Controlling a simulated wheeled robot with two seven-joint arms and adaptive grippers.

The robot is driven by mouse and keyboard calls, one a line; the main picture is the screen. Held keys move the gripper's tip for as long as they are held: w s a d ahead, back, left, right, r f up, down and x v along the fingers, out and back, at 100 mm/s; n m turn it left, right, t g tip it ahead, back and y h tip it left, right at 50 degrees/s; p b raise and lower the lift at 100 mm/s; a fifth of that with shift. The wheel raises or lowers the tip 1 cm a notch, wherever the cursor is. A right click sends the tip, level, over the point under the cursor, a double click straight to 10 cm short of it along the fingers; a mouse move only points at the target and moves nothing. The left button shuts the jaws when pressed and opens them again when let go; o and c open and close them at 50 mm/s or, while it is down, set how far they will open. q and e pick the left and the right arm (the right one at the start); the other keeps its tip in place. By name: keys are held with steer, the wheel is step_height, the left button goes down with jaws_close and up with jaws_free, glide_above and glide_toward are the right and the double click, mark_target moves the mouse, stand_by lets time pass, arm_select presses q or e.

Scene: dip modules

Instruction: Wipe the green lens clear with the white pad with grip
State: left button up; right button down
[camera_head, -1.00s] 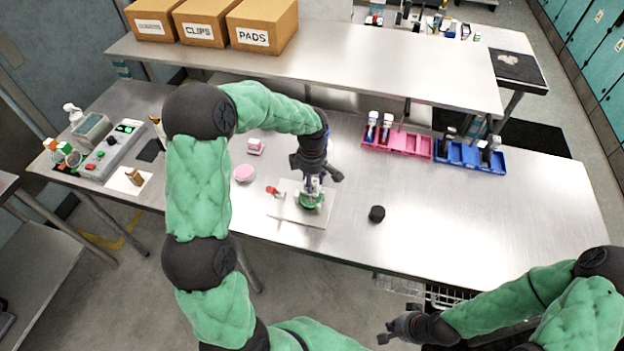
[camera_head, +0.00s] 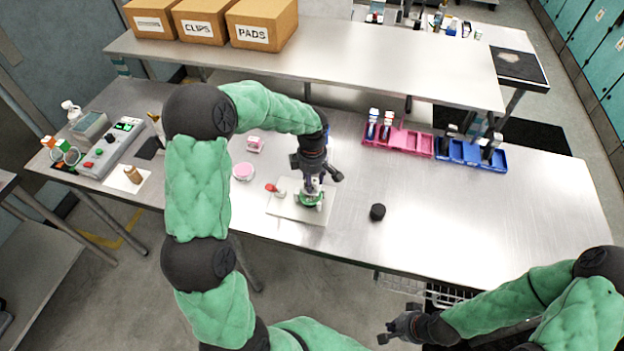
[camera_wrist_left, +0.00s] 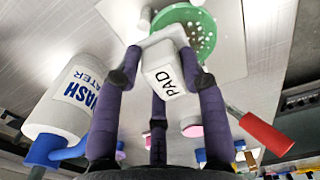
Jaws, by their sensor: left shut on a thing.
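The green lens (camera_head: 301,199) lies on a light square plate (camera_head: 288,212) on the metal bench. In the left wrist view the lens (camera_wrist_left: 204,40) shows as a green disc with pale spots on part of it. My left gripper (camera_head: 311,186) is over the lens. It is shut on the white pad with grip (camera_wrist_left: 165,75), marked PAD, which overlaps the lens's edge in the wrist view; I cannot tell if they touch. My right gripper (camera_head: 398,327) is at the lower right, off the bench, and its jaws are too small to judge.
A red-handled tool (camera_wrist_left: 262,130) lies beside the lens. A white wash bottle (camera_wrist_left: 72,98) stands close to my left gripper. A black knob (camera_head: 377,211) stands right of the plate. Pink (camera_head: 418,146) and blue (camera_head: 457,154) trays sit behind. The bench's right side is clear.

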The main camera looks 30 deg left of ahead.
mark_target(310, 198)
arm_select(q)
steer(key=shift+s, duration=0.2)
steer(key=shift+s+d+f+b, duration=0.15)
steer(key=shift+s+b, duration=0.15)
steer(key=shift+s, duration=0.3)
steer(key=shift+s+d+r+b, duration=0.1)
steer(key=shift+s+d+b, duration=0.15)
steer(key=shift+s, duration=0.35)
steer(key=shift+s+d+f+b, duration=0.1)
steer(key=shift+s+b, duration=0.2)
steer(key=shift+s, duration=0.3)
steer(key=shift+d, duration=0.1)
steer(key=shift+w+d+b, duration=0.1)
steer(key=shift+b, duration=0.2)
steer(key=shift+w+r, duration=0.1)
steer(key=shift+r, duration=0.1)
steer(key=shift+w+a, duration=0.25)
steer(key=shift+w, duration=0.65)
steer(key=shift+w, duration=0.1)
steer(key=shift+w+a, duration=0.2)
steer(key=shift+w, duration=0.7)
steer(key=shift+a+f+b, duration=0.1)
steer(key=shift+f+b, duration=0.1)
steer(key=shift+b, duration=0.15)
